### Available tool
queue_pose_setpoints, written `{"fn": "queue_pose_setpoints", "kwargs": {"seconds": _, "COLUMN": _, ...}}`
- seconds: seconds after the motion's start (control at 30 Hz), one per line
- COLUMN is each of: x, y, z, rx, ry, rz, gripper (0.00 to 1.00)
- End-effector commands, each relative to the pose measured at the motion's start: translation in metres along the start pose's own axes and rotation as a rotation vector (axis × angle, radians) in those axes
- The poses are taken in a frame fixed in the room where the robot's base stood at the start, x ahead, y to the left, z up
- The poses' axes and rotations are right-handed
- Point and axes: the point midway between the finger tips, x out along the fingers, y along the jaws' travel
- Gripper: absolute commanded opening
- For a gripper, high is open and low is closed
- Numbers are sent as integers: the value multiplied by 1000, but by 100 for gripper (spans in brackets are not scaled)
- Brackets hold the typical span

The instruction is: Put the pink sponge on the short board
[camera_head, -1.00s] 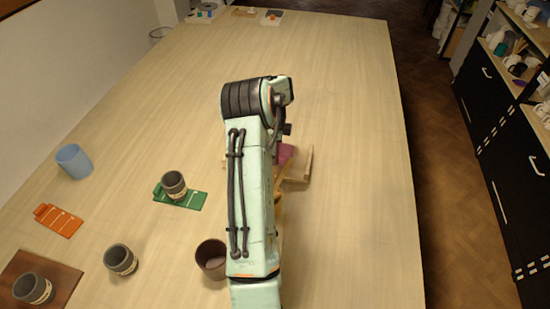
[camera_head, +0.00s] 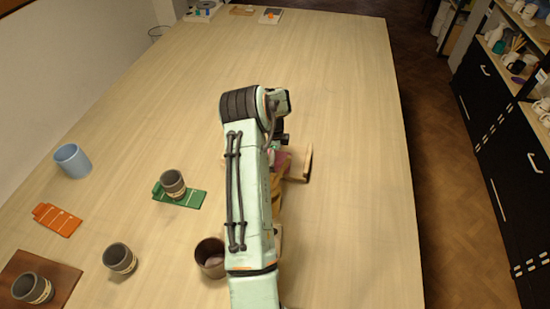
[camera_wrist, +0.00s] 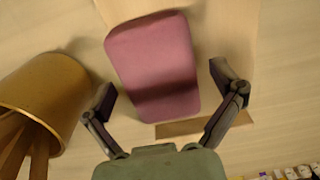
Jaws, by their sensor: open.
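The pink sponge (camera_wrist: 150,60) lies in a pale wooden holder with a raised edge (camera_wrist: 190,127). In the head view my arm hides most of the sponge (camera_head: 282,158); the holder (camera_head: 304,163) shows beside it. My gripper (camera_wrist: 163,76) is open above the sponge, with one finger on either side; contact cannot be told. An orange board with pale stripes (camera_head: 58,220) lies bare at the left. A green board (camera_head: 188,201) carries a dark cup (camera_head: 172,183). The orange board looks somewhat shorter than the green one.
A tan pot with wooden sticks (camera_wrist: 45,85) stands close to my gripper's left finger. A blue cup (camera_head: 73,161), a grey cup (camera_head: 120,259), a brown pot (camera_head: 210,257) and a brown mat (camera_head: 62,279) bearing another cup are on the table.

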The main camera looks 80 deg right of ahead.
Motion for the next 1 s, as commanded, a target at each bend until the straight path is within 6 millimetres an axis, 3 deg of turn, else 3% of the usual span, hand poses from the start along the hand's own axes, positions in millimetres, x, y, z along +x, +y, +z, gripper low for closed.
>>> {"fn": "queue_pose_setpoints", "kwargs": {"seconds": 0.17, "x": -5, "y": 0, "z": 0, "rx": 1, "ry": 0, "rz": -1, "gripper": 92}}
{"fn": "queue_pose_setpoints", "kwargs": {"seconds": 0.27, "x": -18, "y": -1, "z": 0, "rx": 1, "ry": -1, "rz": -4, "gripper": 92}}
{"fn": "queue_pose_setpoints", "kwargs": {"seconds": 0.7, "x": -110, "y": -1, "z": 0, "rx": 1, "ry": -1, "rz": -4, "gripper": 92}}
{"fn": "queue_pose_setpoints", "kwargs": {"seconds": 1.0, "x": -124, "y": 0, "z": 0, "rx": 1, "ry": 0, "rz": 0, "gripper": 92}}
